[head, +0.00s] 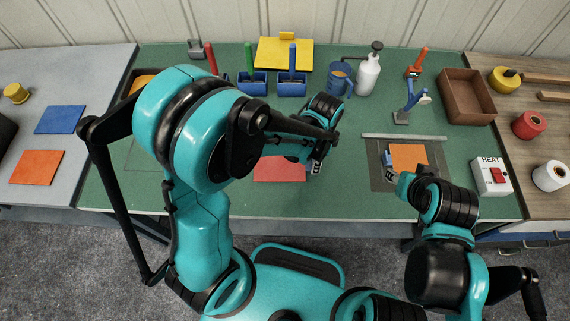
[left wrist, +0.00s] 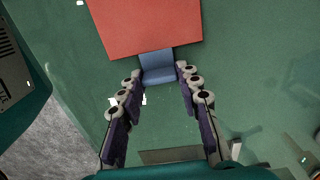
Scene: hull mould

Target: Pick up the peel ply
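A flat red sheet (head: 280,170) lies on the green table in front of me. In the left wrist view the red sheet (left wrist: 155,25) has a blue tab (left wrist: 158,68) on its near edge. No label shows whether this is the peel ply. My left gripper (head: 316,168) is at the sheet's right side in the head view. In the left wrist view my left gripper (left wrist: 157,75) is open, its fingertips on either side of the tab with gaps. My right gripper (head: 395,180) is at the near edge of an orange sheet (head: 408,157); its finger state is unclear.
The orange sheet lies on a dark mat (head: 382,180) with a metal bar (head: 404,137) behind. A HEAT switch box (head: 491,176) stands right of it. Blue bins (head: 292,89), a blue mug (head: 340,78), a white bottle (head: 368,75) and a brown tray (head: 466,97) stand behind.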

